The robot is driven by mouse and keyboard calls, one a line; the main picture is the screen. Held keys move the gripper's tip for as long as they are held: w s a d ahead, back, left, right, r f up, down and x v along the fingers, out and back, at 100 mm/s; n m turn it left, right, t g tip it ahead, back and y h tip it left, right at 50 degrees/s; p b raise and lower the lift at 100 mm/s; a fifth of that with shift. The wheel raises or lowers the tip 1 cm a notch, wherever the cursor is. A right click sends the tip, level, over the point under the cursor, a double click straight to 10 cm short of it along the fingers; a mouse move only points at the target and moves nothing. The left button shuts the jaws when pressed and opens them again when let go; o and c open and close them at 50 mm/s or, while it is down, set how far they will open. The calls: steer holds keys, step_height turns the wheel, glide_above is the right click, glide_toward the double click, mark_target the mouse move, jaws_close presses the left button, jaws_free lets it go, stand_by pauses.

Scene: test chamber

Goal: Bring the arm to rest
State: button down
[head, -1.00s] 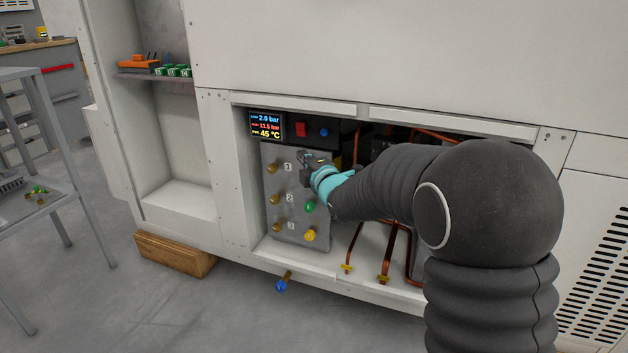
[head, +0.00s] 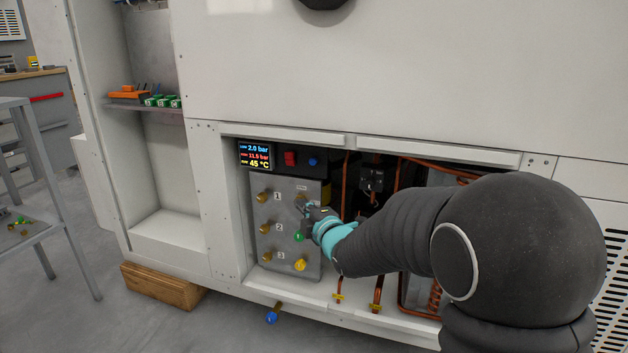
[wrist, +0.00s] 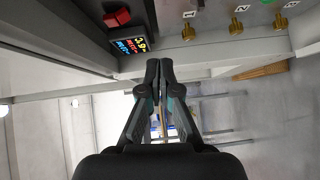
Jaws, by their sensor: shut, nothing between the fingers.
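My gripper (head: 311,211) is at the end of my dark arm in the head view, in front of the grey valve panel (head: 285,246) in the open bay of the white cabinet. In the wrist view the two fingers of my gripper (wrist: 159,62) meet at their tips, with nothing between them. The tips stand apart from the brass fittings (wrist: 237,27) of the panel in that view. In the head view the gripper hides a small part of the panel's right side.
Above the panel are a display (head: 255,155), a red switch (head: 290,158) and a blue button (head: 313,161). Copper pipes (head: 376,294) stand to its right. A blue-capped fitting (head: 272,317) sticks out below. A wooden block (head: 160,287) lies under the cabinet. Open floor lies in front.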

steer(key=s+d+f+m+g+h, duration=0.1)
steer(key=d+f+m+g+h, duration=0.15)
steer(key=f, duration=0.25)
steer(key=s+d+f+m+g+h, duration=0.1)
steer(key=f+m, duration=0.3)
steer(key=f, duration=0.1)
steer(key=s+d+f+m+g+h+p, duration=0.1)
steer(key=s+d+m+g+h+p, duration=0.2)
steer(key=s+d+m, duration=0.5)
steer(key=s+d+r+m+g+p, duration=0.1)
steer(key=s+d+r+m+p, duration=0.1)
steer(key=s+r, duration=0.4)
steer(key=s+d+r+m+g+h+p, duration=0.1)
steer(key=s+d+r+m+p, duration=0.2)
steer(key=s, duration=1)
steer(key=s+d+r+m+g+p, duration=0.1)
steer(key=s+d+r+m+p, duration=0.1)
steer(key=s+r, duration=0.7)
steer(key=shift+s+d+m+h+p, duration=0.35)
steer(key=shift+s+d+m, duration=0.15)
steer(key=shift+d, duration=0.6)
steer(key=shift+r+g, duration=0.1)
steer(key=shift+g, duration=0.15)
